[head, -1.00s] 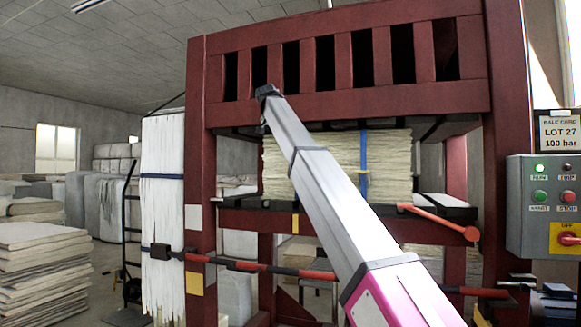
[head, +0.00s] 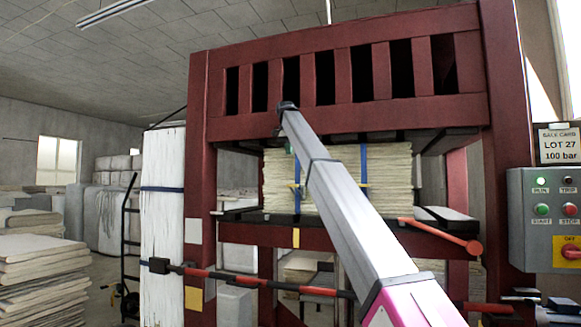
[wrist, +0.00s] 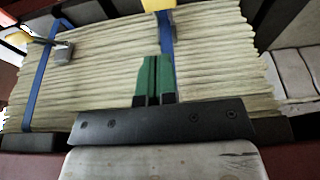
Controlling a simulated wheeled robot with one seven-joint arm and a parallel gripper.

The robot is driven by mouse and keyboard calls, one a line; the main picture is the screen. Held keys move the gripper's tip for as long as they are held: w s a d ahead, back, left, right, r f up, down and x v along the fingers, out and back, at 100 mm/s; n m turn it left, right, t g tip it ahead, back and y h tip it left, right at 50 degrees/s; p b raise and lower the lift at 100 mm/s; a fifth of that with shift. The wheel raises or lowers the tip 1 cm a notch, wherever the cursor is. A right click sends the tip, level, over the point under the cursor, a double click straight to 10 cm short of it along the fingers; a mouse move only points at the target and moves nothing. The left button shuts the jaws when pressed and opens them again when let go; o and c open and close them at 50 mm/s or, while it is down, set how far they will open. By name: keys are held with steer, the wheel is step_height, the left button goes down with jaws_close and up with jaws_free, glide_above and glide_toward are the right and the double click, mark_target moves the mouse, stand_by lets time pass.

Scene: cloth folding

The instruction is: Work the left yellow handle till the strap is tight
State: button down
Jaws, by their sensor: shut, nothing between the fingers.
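A stack of pale sheets, the bale (head: 390,175), sits in a red press with two blue straps around it. The left strap (head: 297,172) carries a yellow handle (head: 296,186); part of it is behind my arm. The right strap (head: 364,160) has a yellow piece (head: 363,186) too. My gripper's green fingers (head: 289,149) are just above the left handle, beside the strap. The wrist view looks turned over: the fingers (wrist: 155,78) are together and empty in front of the bale, and a yellow part (wrist: 158,5) is cut off by the top edge, on the nearer strap (wrist: 167,40).
The red press frame (head: 205,110) surrounds the bale on both sides and above. A red-and-black bar (head: 240,277) crosses in front, low down. A red-ended lever (head: 440,236) sticks out at right. A grey control box (head: 545,220) stands at far right.

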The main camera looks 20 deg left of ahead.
steer(key=x, duration=0.8)
steer(key=s+x, duration=0.1)
steer(key=x, duration=0.4)
steer(key=shift+f, duration=0.2)
steer(key=shift+s+f, duration=0.1)
